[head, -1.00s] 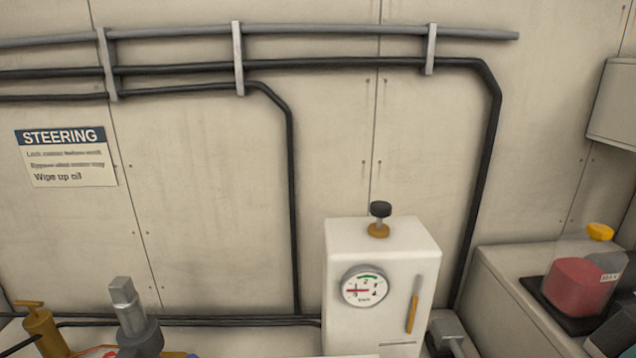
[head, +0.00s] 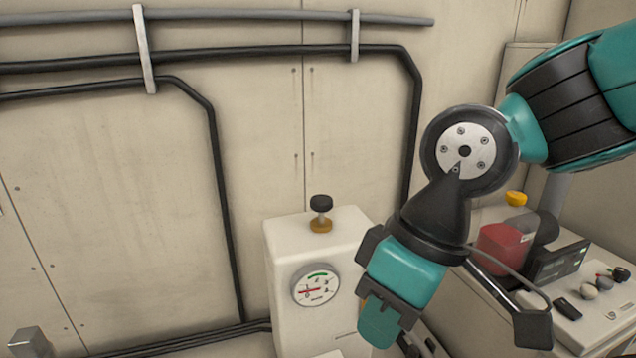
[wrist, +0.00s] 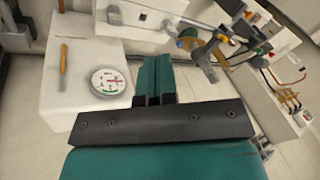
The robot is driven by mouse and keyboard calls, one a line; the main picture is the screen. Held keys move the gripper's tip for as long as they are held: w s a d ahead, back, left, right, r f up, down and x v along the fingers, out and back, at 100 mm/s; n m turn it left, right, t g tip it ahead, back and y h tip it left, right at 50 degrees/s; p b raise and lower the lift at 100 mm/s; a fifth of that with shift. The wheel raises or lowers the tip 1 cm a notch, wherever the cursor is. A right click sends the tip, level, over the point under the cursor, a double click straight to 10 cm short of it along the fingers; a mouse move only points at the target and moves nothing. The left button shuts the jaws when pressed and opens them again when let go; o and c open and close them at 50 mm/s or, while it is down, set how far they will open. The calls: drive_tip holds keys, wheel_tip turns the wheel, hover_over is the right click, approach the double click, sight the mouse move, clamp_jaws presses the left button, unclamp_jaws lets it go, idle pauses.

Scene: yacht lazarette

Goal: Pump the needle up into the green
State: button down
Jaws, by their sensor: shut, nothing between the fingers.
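A round white gauge (head: 316,286) is on the front of a white box (head: 288,240). Its red needle points left, below the green arc at the top of the dial. The gauge also shows in the wrist view (wrist: 108,81), left of my fingers. A black knob on a brass base (head: 321,212) stands on top of the box. My gripper (head: 380,322) is at the box's right front, pointing down, with its teal fingers together and empty. In the wrist view the fingers (wrist: 155,80) are side by side. An orange-handled lever (wrist: 63,67) is on the box front; my gripper hides it in the head view.
Black pipes (head: 228,210) run along the wall behind the box. On the right, a bench holds a red-filled container with a yellow cap (head: 499,247) and a panel with knobs (head: 590,292). A grey block (head: 35,343) is at lower left.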

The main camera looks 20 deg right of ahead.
drive_tip(key=w+d+r+m+t+h+p, duration=0.1)
drive_tip(key=w+r, duration=0.2)
drive_tip(key=w, duration=0.4)
drive_tip(key=w+r+m+t+h, duration=0.1)
drive_tip(key=w+r, duration=0.3)
drive_tip(key=w, duration=0.2)
wheel_tip(320, 180, up, 8)
drive_tip(key=m+t+h+p, duration=0.1)
drive_tip(key=m+h+p, duration=0.1)
drive_tip(key=m, duration=0.3)
hover_over(319, 197)
drive_tip(key=s, duration=0.3)
drive_tip(key=shift+s+r, duration=0.1)
drive_tip(key=p+x, duration=0.1)
drive_tip(key=x, duration=0.3)
drive_tip(key=p+x, duration=0.1)
drive_tip(key=x, duration=0.3)
drive_tip(key=p+x, duration=0.1)
drive_tip(key=x, duration=0.3)
drive_tip(key=shift+s+f, duration=0.35)
drive_tip(key=shift+f+p, duration=0.35)
drive_tip(key=shift+f, duration=0.35)
